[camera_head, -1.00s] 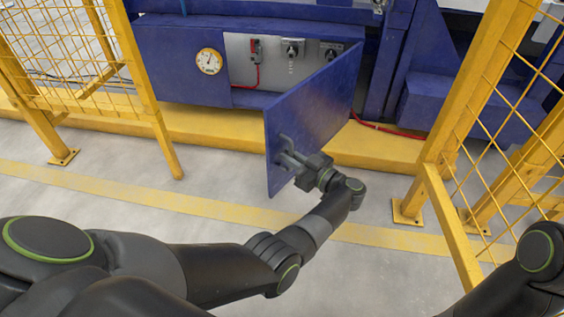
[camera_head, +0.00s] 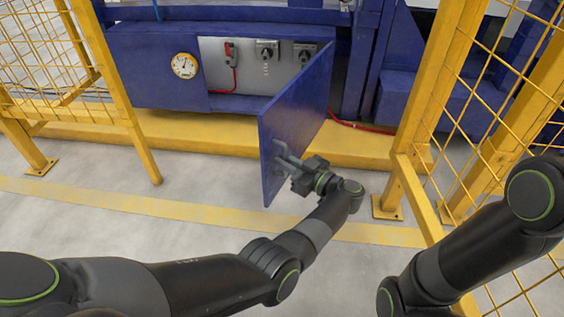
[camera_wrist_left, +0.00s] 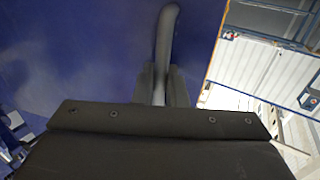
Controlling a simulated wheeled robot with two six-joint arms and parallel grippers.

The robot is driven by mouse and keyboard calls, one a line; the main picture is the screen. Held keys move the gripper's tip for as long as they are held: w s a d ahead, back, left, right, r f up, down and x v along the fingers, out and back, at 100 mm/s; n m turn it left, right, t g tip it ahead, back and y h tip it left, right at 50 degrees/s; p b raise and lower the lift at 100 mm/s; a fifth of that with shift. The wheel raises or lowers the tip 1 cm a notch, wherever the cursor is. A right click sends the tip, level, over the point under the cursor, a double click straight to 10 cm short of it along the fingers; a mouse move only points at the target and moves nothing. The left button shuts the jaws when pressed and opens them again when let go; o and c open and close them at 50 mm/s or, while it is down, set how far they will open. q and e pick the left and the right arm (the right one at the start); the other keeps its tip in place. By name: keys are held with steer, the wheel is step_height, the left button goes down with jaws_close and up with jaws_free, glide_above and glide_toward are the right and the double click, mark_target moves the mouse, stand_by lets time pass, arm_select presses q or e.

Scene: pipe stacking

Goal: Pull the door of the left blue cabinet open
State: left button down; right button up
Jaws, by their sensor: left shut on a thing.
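The blue cabinet (camera_head: 150,70) stands at the back, with its blue door (camera_head: 296,120) swung well out toward me on its right side. The grey door handle (camera_head: 285,153) is on the door's near edge. My left gripper (camera_head: 293,168) is shut on this handle. In the left wrist view the handle (camera_wrist_left: 165,45) rises from between the two dark fingers (camera_wrist_left: 162,85), against the blue door face (camera_wrist_left: 80,60). My right arm is at the right of the head view; its gripper is out of frame.
Inside the cabinet is a grey panel (camera_head: 260,68) with switches and a red cable. A gauge (camera_head: 185,66) sits left of it. Yellow mesh fences stand left (camera_head: 115,90) and right (camera_head: 425,110). The grey floor (camera_head: 130,250) before the door is clear.

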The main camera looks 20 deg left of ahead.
arm_select(q)
steer(key=shift+w+d+r, duration=0.15)
steer(key=shift+d, duration=0.15)
stand_by(0.4)
steer(key=c, duration=1.9)
jaws_free()
steer(key=shift+o, duration=0.3)
